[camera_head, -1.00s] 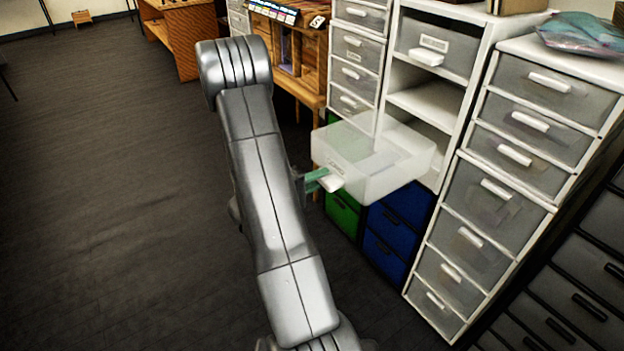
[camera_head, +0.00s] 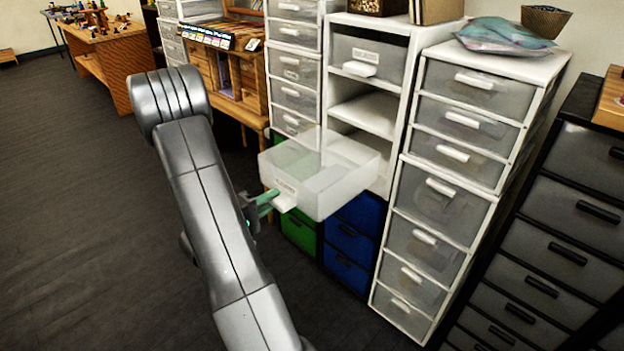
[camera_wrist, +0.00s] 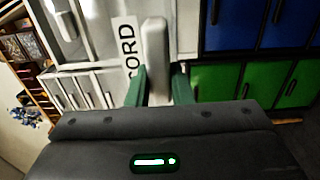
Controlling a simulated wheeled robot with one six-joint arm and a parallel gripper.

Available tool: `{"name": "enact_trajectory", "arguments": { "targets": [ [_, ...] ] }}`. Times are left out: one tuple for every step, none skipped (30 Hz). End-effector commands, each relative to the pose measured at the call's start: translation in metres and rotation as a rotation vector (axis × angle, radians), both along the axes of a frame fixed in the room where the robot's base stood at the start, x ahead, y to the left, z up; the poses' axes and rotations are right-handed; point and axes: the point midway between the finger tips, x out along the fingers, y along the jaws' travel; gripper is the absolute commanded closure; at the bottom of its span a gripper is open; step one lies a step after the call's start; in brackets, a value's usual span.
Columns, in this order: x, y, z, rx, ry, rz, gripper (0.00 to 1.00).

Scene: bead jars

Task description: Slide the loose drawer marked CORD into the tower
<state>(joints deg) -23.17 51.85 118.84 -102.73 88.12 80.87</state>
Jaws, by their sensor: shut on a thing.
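The loose drawer (camera_head: 335,184) is a translucent white box with an open top. It hangs in the air in front of the white tower (camera_head: 397,100), level and apart from it as far as I can see. My gripper (camera_head: 270,200) is shut on the drawer's white front handle (camera_head: 285,203). In the wrist view the green fingers of my gripper (camera_wrist: 158,88) stand on both sides of the handle (camera_wrist: 156,55), beside the label CORD (camera_wrist: 126,45). The tower has a labelled drawer (camera_head: 365,58) at the top and open bays (camera_head: 368,117) below it, partly hidden by the held drawer.
Blue drawers (camera_head: 350,240) and green drawers (camera_head: 298,228) stand low beneath the held drawer. Another drawer tower (camera_head: 445,185) stands close on the right, and one (camera_head: 292,68) on the left. Open dark floor (camera_head: 80,200) lies to the left.

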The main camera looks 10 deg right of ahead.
Motion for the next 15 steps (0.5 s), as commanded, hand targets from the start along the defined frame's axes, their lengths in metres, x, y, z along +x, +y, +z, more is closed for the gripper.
{"name": "enact_trajectory", "arguments": {
  "targets": [
    [0.0001,-0.0001,0.0003,0.000,-0.001,0.000,1.00],
    [0.0001,-0.0001,0.0006,-0.001,-0.001,0.000,1.00],
    [0.0001,-0.0001,0.0009,-0.001,-0.001,0.000,1.00],
    [0.0001,-0.0001,0.0009,-0.001,-0.001,0.000,1.00],
    [0.0001,-0.0001,0.0010,-0.001,-0.001,0.000,1.00],
    [0.0000,0.0000,0.0010,-0.001,-0.001,0.000,1.00],
    [0.0000,0.0000,0.0010,-0.001,-0.001,0.000,1.00],
    [0.0000,0.0000,0.0010,-0.001,-0.001,0.000,1.00],
    [0.0001,0.0001,0.0010,-0.001,-0.001,0.000,1.00],
    [0.0000,0.0000,0.0010,-0.001,-0.001,0.000,1.00],
    [0.0001,0.0000,0.0009,-0.001,-0.001,0.000,1.00],
    [0.0002,-0.0003,0.0008,0.000,-0.001,0.000,1.00],
    [0.0006,-0.0009,0.0006,0.000,-0.001,-0.001,1.00],
    [0.0011,-0.0017,0.0004,0.000,-0.001,-0.001,1.00],
    [0.0020,-0.0030,0.0002,0.000,-0.001,-0.001,1.00]
  ]
}}
